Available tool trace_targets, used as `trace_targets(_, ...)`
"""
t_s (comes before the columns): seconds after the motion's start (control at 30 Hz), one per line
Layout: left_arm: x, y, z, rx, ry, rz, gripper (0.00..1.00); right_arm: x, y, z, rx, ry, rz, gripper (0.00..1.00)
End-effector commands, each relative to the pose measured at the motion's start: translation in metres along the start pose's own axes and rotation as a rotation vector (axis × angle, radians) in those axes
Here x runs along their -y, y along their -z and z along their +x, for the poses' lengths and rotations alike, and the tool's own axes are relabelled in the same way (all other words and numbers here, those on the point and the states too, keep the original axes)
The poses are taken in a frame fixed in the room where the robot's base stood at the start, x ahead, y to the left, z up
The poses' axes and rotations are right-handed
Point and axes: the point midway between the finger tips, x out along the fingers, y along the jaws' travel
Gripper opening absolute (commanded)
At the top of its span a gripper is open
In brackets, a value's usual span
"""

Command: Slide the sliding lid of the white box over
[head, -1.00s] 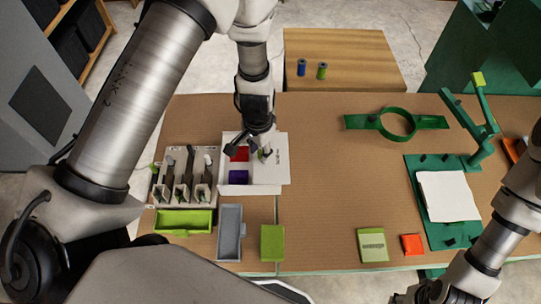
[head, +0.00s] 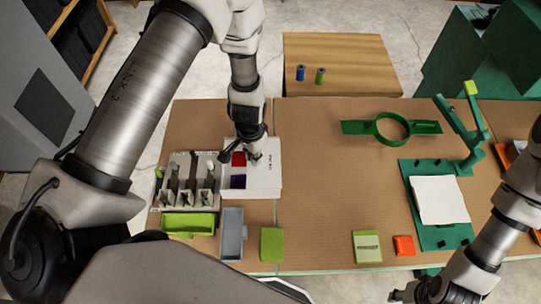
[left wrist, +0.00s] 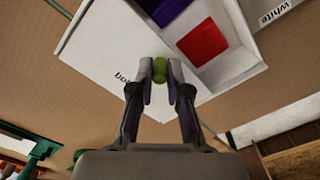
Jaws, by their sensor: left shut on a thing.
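The white box (head: 234,196) stands on the table in the head view, left of the middle. Its white sliding lid (head: 266,184) covers the right part. A red piece (head: 238,159) and a purple piece (head: 238,181) show in the uncovered left part. In the left wrist view the lid (left wrist: 110,45) carries a round green knob (left wrist: 160,70), and the red piece (left wrist: 201,42) lies in the open part. My left gripper (left wrist: 161,75) is shut on the knob; it also shows in the head view (head: 252,158). My right gripper (head: 425,292) is at the bottom edge, its fingers unclear.
A grey rack (head: 187,185) stands close to the box's left. A green tray (head: 188,225), a grey tray (head: 232,240) and a green block (head: 272,245) lie in front. The table right of the box is clear up to the green fixture (head: 420,232).

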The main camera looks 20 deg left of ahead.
Motion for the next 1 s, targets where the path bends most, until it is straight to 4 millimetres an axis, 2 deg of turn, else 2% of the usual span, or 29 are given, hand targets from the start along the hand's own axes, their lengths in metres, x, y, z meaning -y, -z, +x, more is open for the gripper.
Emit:
trace_targets(0.03, 0.001, -0.001, -0.004, -0.001, 0.0, 0.0, 0.0, 0.0, 0.0, -0.008, 0.0, 0.0, 0.0, 0.42)
trace_targets(0.8, 0.02, -0.02, -0.004, -0.001, 0.0, -0.002, 0.0, 0.001, 0.0, -0.063, 0.0, 0.0, 0.0, 0.42)
trace_targets(1.0, 0.03, -0.03, 0.0, -0.003, -0.001, -0.003, 0.0, 0.0, 0.0, -0.056, 0.0, 0.0, 0.0, 0.42)
